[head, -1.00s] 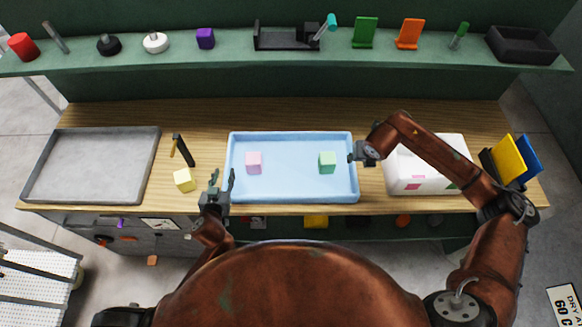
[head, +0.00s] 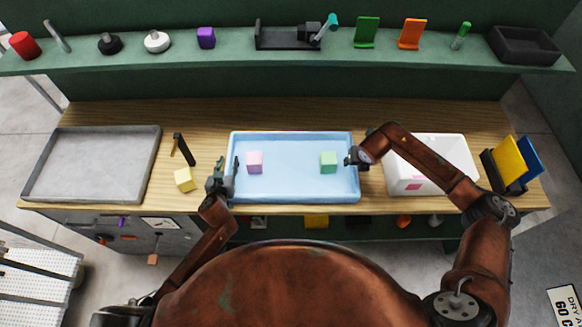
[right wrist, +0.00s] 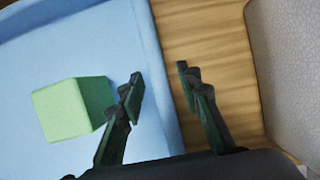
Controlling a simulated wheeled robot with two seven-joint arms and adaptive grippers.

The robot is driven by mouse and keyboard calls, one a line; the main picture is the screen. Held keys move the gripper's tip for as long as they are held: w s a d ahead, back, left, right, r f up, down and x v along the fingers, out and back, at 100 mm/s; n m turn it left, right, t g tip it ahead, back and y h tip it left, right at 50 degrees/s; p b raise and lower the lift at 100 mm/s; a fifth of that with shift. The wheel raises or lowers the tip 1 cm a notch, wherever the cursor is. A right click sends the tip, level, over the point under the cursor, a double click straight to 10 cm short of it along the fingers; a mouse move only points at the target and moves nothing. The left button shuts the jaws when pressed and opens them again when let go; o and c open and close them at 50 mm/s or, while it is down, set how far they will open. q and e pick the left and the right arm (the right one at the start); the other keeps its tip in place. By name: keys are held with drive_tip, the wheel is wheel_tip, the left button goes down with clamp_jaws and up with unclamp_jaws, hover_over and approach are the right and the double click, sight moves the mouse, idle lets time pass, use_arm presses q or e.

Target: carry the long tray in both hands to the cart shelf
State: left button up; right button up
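The long light-blue tray (head: 290,194) lies on the wooden bench. A pink cube (head: 254,162) and a green cube (head: 328,161) sit in it; the green one also shows in the right wrist view (right wrist: 68,108). My left gripper (head: 224,168) is open at the tray's left wall, a finger on either side. My right gripper (head: 350,156) is at the right wall. In the right wrist view my right gripper (right wrist: 158,75) is open, one finger over the tray's inside and one over the wood. A white perforated cart shelf (head: 35,282) stands at lower left.
A grey tray (head: 92,195) and a yellow cube (head: 184,180) lie left of the blue tray. A black stand (head: 184,149) is near them. A white bin (head: 432,152) and yellow and blue panels (head: 508,160) stand right. A green shelf (head: 280,62) with several items runs behind.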

use_arm(q)
clamp_jaws()
use_arm(e)
clamp_jaws()
use_arm(q)
drive_tip(key=shift+r, duration=0.15)
use_arm(e)
drive_tip(key=shift+r, duration=0.2)
